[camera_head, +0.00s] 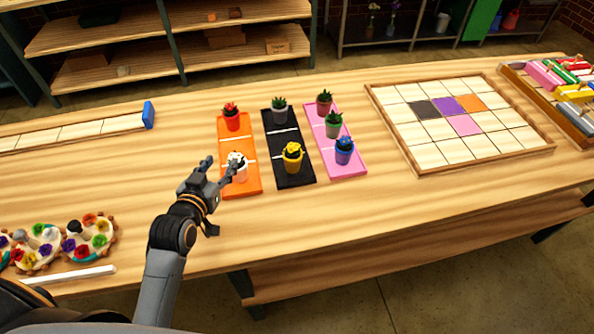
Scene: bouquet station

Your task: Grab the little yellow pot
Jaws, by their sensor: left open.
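The little yellow pot (292,161) holds a plant with a yellow top. It stands upright on the near part of the black mat (270,126). My left gripper (222,165) is open, left of the yellow pot and apart from it. Its fingers are at a white pot (239,174) on the near part of the orange mat (253,191) and partly cover it. I cannot tell whether they touch that pot. My right gripper is not in view.
The pink mat (353,172) bears three pots, including a blue one (344,156). A tiled board (425,165) lies right.

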